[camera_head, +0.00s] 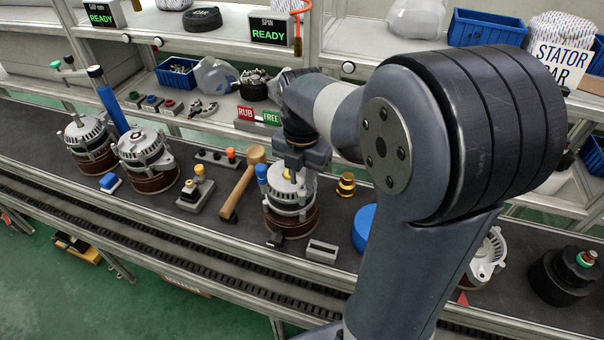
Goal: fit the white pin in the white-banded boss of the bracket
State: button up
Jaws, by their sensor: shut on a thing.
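My gripper (293,168) points down over a silver alternator (289,200) with a copper-brown lower body, standing at the middle of the belt. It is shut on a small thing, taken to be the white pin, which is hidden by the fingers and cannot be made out. A bit of yellow shows at the fingers. The alternator's silver top is the likely bracket; its white-banded boss cannot be made out from here. A blue upright cylinder (262,173) stands at the alternator's left side, close beside my gripper. I cannot tell whether the held thing touches the bracket.
A wooden mallet (243,183) lies left of the alternator, a brass part (346,185) stands to its right, and a grey slotted block (322,251) lies in front. Two other alternators (146,158) (91,143) stand at the left. My arm hides much of the right side.

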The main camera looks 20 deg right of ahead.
jog(key=shift+f+b, duration=0.5)
jog(key=shift+f, duration=0.35)
jog(key=o, duration=1)
jog(key=shift+o, duration=0.2)
jog(key=shift+r, duration=0.2)
notch_tip(320, 180, up, 11)
jog(key=shift+f, duration=0.2)
